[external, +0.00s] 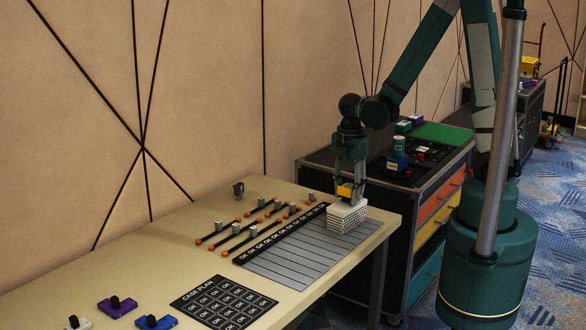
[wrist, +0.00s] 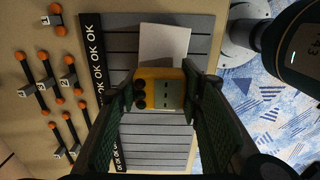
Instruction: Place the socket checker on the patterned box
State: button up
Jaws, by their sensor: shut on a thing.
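The socket checker (wrist: 165,88) is a yellow block with a grey face and dark round knobs on one side. It also shows as a small yellow piece in the external view (external: 345,190). My gripper (external: 351,187) is shut on it, with a dark finger on each side in the wrist view. The patterned box (external: 346,218) is white with a dark pattern on its sides and stands on the table. Its plain pale top (wrist: 164,44) shows partly behind the checker in the wrist view. The checker is directly over or at the box top; I cannot tell whether they touch.
The box stands on a grey slatted panel (external: 285,262) with an "OK" strip along one edge. Several black rods with orange ends (external: 236,243) lie to the left. A dark "CASE PLAN" sheet (external: 222,302) lies nearer the front. A drawer cabinet (external: 432,215) stands to the right.

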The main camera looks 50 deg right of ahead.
aim_at(349, 185)
jog(key=shift+f, duration=0.3)
jog(key=shift+f, duration=0.2)
jog(key=o, duration=0.9)
jog(key=shift+r, duration=0.25)
jog(key=shift+r+p, duration=1.3)
jog(key=shift+r, duration=4.65)
jog(key=shift+r, duration=0.15)
